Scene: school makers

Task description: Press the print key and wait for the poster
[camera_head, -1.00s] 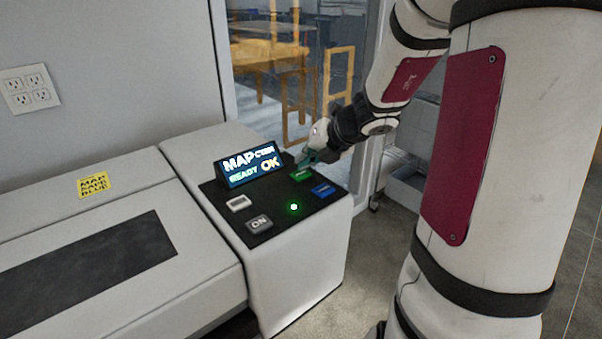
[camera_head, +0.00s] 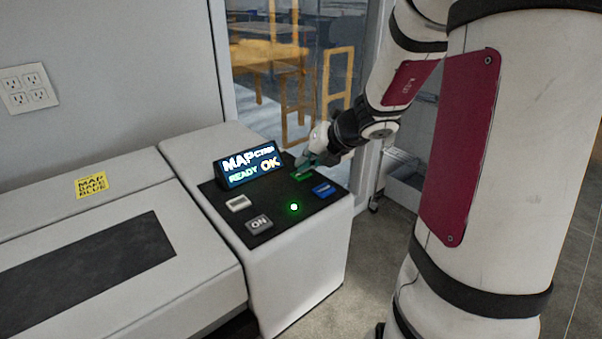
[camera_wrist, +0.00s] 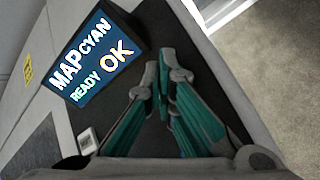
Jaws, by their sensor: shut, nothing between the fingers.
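The printer's black control panel (camera_head: 275,217) carries a lit display (camera_head: 250,165) that reads "MAP", "READY" and "OK"; in the wrist view the display (camera_wrist: 98,62) reads "MAP CYAN READY OK". A green key (camera_head: 304,178) lies at the panel's far right, with a blue key (camera_head: 324,189) nearer. A white key (camera_head: 238,203) and a grey "ON" key (camera_head: 258,223) are at the left. I cannot read which is the print key. My gripper (camera_head: 301,165) is shut and empty, its fingertips over the green key and partly hiding it; contact cannot be told. The fingertips (camera_wrist: 160,75) also show in the wrist view.
A small green light (camera_head: 294,207) glows on the panel. The printer's flat body (camera_head: 60,215) extends left, with a dark inset (camera_head: 90,262) and a yellow label (camera_head: 91,185). No poster shows. A glass door stands behind; open floor (camera_head: 375,265) lies to the right.

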